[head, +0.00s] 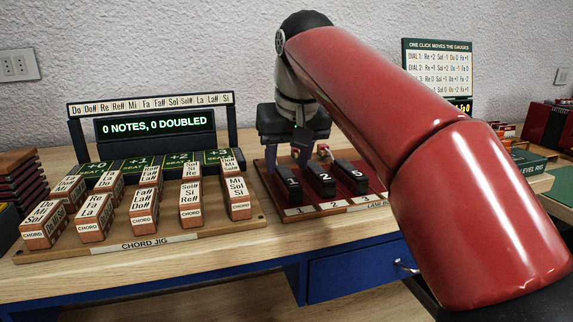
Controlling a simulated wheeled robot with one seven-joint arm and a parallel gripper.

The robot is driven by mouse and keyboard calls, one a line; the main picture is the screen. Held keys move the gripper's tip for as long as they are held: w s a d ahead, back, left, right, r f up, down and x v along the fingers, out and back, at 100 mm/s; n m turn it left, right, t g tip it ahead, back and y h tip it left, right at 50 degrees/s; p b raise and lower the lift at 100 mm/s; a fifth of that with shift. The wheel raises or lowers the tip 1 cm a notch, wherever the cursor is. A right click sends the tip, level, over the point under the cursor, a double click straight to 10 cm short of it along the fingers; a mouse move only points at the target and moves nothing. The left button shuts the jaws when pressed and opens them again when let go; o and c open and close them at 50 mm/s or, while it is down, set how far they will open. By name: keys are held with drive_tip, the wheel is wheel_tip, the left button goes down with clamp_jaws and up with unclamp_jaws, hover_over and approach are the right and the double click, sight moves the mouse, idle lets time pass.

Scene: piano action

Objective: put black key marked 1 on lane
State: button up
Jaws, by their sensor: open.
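The black key marked 1 (290,183) stands upright at the left of a dark red board, the lane rack (269,190), behind the label 1. My gripper (294,156) points down just behind and above this key, with its fingers apart. I cannot tell whether the fingers touch the key or how far behind it they are. Two more black keys stand to its right, one marked 2 (320,179) and one marked 5 (352,175), behind labels 2 and 3. My arm hides the right part of the rack.
A wooden chord jig (150,245) with several lettered blocks fills the left of the table. Behind it, a display (158,127) reads 0 notes, 0 doubled. A small red piece (323,152) lies behind the keys. A dial sign (440,68) stands at the back right.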

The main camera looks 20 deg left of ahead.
drive_tip(key=p+v, duration=0.2)
drive_tip(key=v, duration=0.7)
drive_tip(key=shift+r+p, duration=0.2)
drive_tip(key=shift+p, duration=0.15)
drive_tip(key=s+d+f+m, duration=0.2)
drive_tip(key=d+f, duration=0.3)
drive_tip(key=d, duration=0.6)
drive_tip(key=s+d+f+m, duration=0.1)
drive_tip(key=s+d+f, duration=0.4)
drive_tip(key=f, duration=0.2)
drive_tip(key=s+d+f+m+t+h, duration=0.1)
drive_tip(key=s+d+f, duration=0.3)
drive_tip(key=f, duration=0.4)
drive_tip(key=s+d+f+m+h, duration=0.1)
drive_tip(key=s+d+f+m, duration=0.1)
drive_tip(key=s+d+f, duration=0.3)
wheel_tip(320, 180, down, 3)
drive_tip(key=shift+s+d+f+t, duration=0.15)
drive_tip(key=shift+s+d+t, duration=0.25)
drive_tip(key=shift+d, duration=0.7)
